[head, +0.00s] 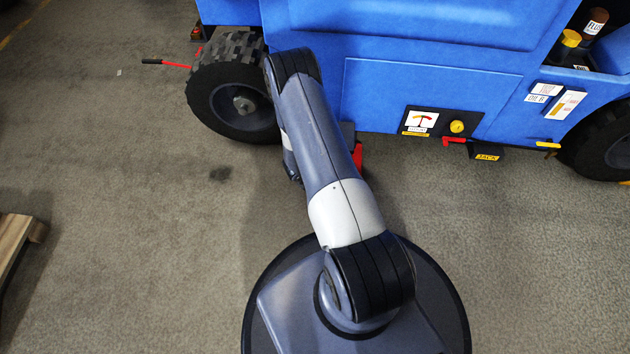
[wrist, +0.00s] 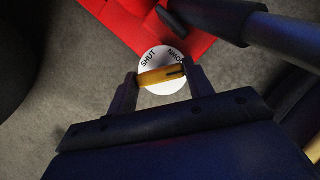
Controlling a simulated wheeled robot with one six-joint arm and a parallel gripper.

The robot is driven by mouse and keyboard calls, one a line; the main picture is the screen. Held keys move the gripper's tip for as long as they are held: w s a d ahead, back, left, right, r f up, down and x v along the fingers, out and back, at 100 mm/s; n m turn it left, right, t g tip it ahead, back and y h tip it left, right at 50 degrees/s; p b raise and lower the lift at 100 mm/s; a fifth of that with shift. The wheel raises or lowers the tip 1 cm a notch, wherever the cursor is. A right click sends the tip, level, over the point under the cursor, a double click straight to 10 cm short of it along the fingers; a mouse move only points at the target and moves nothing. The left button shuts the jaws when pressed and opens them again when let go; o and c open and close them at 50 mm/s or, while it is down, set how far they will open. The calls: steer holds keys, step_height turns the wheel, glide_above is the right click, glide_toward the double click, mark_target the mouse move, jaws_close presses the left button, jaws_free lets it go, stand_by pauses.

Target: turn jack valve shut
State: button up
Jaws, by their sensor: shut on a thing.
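The jack valve shows in the wrist view as a yellow handle (wrist: 152,78) across a round white dial (wrist: 163,58). The dial carries the word SHUT at its upper left and a second word at its upper right that I cannot read surely. The handle lies nearly level, with a dark mark at its right end. My gripper (wrist: 162,76) has a finger at each end of the handle and is shut on it. The valve sits beside a red jack part (wrist: 190,40). In the head view my arm hides the valve and gripper; a bit of red (head: 358,157) shows beside the arm.
A blue machine (head: 420,90) stands close ahead, with a black wheel (head: 232,95) to the left of my arm. A red lever with a black grip (head: 165,63) sticks out left of it. A wooden pallet (head: 15,240) lies at the left. The floor between is clear.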

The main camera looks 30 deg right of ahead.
steer(key=m+g, duration=0.1)
steer(key=m, duration=0.1)
steer(key=shift+w+m+h+p, duration=0.1)
steer(key=shift+m+h+p, duration=0.2)
steer(key=shift+m, duration=0.1)
steer(key=shift+f+m+g+b, duration=0.1)
steer(key=shift+m+g+b, duration=0.3)
steer(key=shift+m, duration=0.8)
steer(key=m+g+b, duration=0.1)
steer(key=m, duration=0.2)
steer(key=shift+w+g, duration=0.15)
steer(key=shift+g, duration=0.15)
steer(key=shift+m+g+y+b, duration=0.45)
steer(key=shift+m+b, duration=0.4)
steer(key=shift+m, duration=0.75)
steer(key=o, duration=1)
steer(key=p+v, duration=0.4)
steer(key=v, duration=0.7)
steer(key=shift+d, duration=0.1)
